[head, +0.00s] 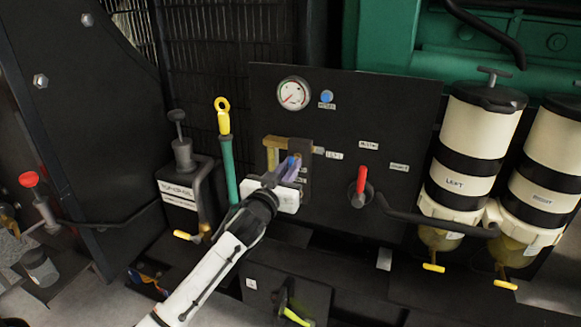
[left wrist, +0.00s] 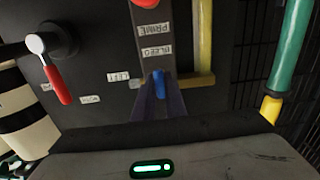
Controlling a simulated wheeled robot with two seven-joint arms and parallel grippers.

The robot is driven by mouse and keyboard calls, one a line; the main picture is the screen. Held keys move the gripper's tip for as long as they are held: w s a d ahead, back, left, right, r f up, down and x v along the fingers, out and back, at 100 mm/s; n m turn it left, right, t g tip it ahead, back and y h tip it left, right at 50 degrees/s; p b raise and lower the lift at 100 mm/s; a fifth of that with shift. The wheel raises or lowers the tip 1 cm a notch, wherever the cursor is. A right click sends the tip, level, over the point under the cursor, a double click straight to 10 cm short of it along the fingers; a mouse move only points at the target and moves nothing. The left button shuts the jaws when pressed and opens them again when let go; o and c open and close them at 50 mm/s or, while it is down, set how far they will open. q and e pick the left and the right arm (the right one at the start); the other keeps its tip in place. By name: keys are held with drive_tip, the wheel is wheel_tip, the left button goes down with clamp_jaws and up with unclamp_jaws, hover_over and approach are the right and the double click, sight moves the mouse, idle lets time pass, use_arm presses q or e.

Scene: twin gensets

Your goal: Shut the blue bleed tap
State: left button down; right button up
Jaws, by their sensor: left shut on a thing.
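The blue bleed tap (left wrist: 159,84) sits on a narrow bracket on the black panel, near the BLEED label (left wrist: 157,51). In the head view the blue tap handle (head: 291,163) shows at the tips of my left gripper (head: 282,172). My left gripper's two fingers (left wrist: 160,98) are on either side of the blue handle in the left wrist view, shut on it. The fingers hide part of the handle, and its exact angle is hard to tell. My right gripper is not in view.
A red-handled valve (head: 361,182) is on the panel to the right. A gauge (head: 292,94) and a blue button (head: 327,96) are above. A brass pipe (head: 272,150) runs beside the tap. A green tube (head: 229,170) stands left; white filters (head: 476,140) stand right.

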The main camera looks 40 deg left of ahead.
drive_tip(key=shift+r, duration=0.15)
use_arm(q)
drive_tip(key=m+p, duration=0.2)
drive_tip(key=m, duration=0.4)
drive_tip(key=shift+m+p, duration=0.3)
drive_tip(key=shift+p, duration=0.1)
drive_tip(key=m+p, duration=0.1)
drive_tip(key=m, duration=0.2)
drive_tip(key=shift+m, duration=1.2)
drive_tip(key=shift+m+p, duration=0.35)
drive_tip(key=shift+m, duration=0.55)
drive_tip(key=m, duration=0.3)
drive_tip(key=shift+m+p, duration=0.3)
drive_tip(key=shift+p, duration=0.05)
drive_tip(key=m, duration=0.4)
drive_tip(key=shift+p, duration=0.4)
drive_tip(key=shift+m, duration=0.9)
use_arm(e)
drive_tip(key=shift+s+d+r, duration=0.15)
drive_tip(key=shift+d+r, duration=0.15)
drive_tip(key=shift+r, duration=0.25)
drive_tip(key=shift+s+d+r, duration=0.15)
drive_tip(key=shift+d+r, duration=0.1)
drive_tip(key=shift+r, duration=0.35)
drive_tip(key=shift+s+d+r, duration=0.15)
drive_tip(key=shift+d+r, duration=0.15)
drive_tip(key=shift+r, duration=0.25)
